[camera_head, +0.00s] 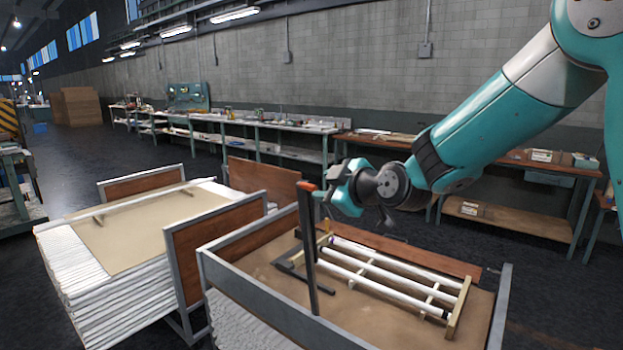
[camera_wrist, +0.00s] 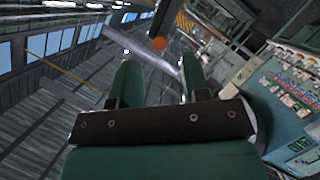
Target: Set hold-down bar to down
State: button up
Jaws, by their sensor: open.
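The hold-down bar (camera_head: 308,245) is a dark bar standing upright at the near left part of the frame bed, with an orange-red tip at its top. My gripper (camera_head: 326,186) is open, just right of the bar's top in the head view. In the wrist view, the orange tip of the bar (camera_wrist: 159,43) shows beyond and between the two spread fingers of my gripper (camera_wrist: 158,63). I cannot tell whether the fingers touch the bar. Below lies a rack of white glass tubes (camera_head: 380,271) with pale cross-pieces.
The rack lies in a grey-framed crate (camera_head: 270,300) with brown panels. Workbenches (camera_head: 250,125) line the back wall. Dark floor is free between them.

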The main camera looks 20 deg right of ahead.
aim_at(316, 188)
jog(key=p+x, duration=0.2)
jog(key=x, duration=0.4)
grip_shut()
